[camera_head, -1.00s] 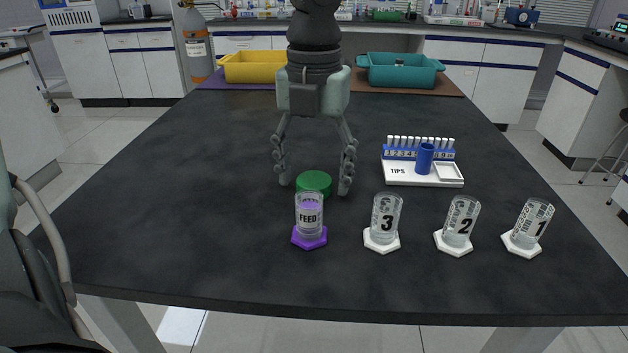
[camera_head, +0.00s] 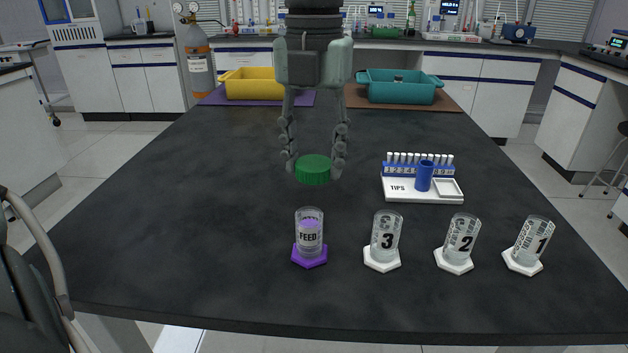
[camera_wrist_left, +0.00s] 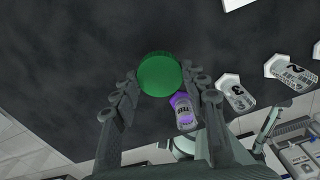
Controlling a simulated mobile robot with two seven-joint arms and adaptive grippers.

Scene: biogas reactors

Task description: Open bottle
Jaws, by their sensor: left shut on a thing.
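My left gripper (camera_head: 314,172) comes down at the middle of the head view, fingers pointing down. It is shut on a round green cap (camera_head: 313,169), with a finger on each side. The cap also shows between the fingers in the left wrist view (camera_wrist_left: 160,75). The clear FEED bottle (camera_head: 309,232) stands upright on a purple hexagonal base, with purple content inside. It is nearer the head camera than the cap and apart from it. No lid shows on it. It also shows in the left wrist view (camera_wrist_left: 184,112). My right gripper is not in view.
Clear vials 3 (camera_head: 386,238), 2 (camera_head: 461,240) and 1 (camera_head: 536,240) stand on white bases to the right. A tips rack (camera_head: 410,190) is behind them. A yellow bin (camera_head: 250,84) and a teal bin (camera_head: 400,90) stand at the far end. The table's left side is clear.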

